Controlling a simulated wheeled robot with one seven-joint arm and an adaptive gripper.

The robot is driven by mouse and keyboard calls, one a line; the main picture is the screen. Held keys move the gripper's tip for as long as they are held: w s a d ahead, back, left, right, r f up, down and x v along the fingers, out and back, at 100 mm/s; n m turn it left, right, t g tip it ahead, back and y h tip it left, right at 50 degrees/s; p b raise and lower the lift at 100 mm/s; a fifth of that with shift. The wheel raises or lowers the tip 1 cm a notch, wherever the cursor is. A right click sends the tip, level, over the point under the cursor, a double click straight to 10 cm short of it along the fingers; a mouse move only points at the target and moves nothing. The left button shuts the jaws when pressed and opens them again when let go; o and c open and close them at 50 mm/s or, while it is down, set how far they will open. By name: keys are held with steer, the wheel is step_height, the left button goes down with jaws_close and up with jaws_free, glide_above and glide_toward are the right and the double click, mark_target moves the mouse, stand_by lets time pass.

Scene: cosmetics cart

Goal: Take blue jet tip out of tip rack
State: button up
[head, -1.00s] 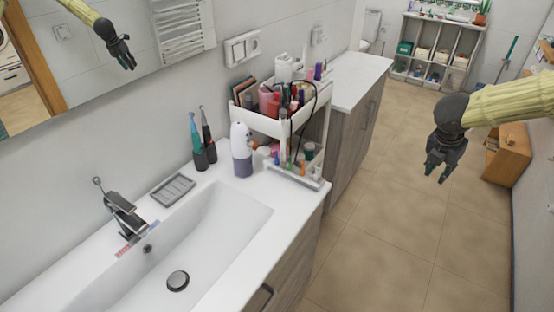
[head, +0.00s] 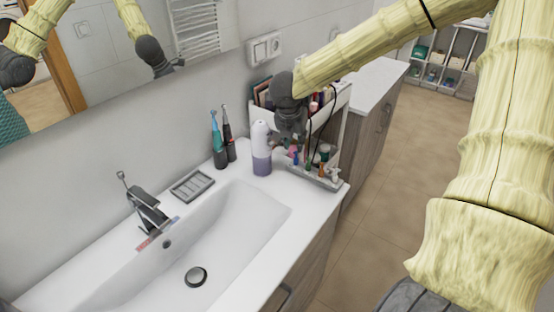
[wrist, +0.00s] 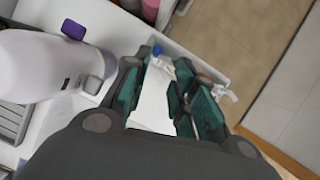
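In the head view my gripper (head: 286,140) hangs over the left front of the cart's lower tray, which serves as the tip rack (head: 326,183). Small coloured tips stand there, among them a blue one (head: 296,158), partly hidden near my gripper. In the wrist view my gripper (wrist: 163,82) is open, its teal-padded fingers apart with white surface showing between them. A small blue-topped piece (wrist: 157,50) with a clear or white part beside it shows just past the fingertips, in line with the gap. I cannot tell whether anything touches it.
A white and purple dispenser bottle (head: 261,150) stands close left of my gripper. Two electric toothbrushes (head: 221,145) stand behind it. The cart's upper bin (head: 338,105) is full of cosmetics, with a dark cable hanging down. The sink (head: 220,230) lies in front.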

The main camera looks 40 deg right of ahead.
mark_target(295, 152)
steer(key=shift+w+p+x, duration=0.15)
steer(key=shift+p+x, duration=0.6)
steer(key=shift+x, duration=1.9)
steer(key=shift+w+p+x, duration=0.1)
steer(key=shift+p+x, duration=0.65)
steer(key=shift+x, duration=1.95)
steer(key=shift+a, duration=0.2)
steer(key=c, duration=0.4)
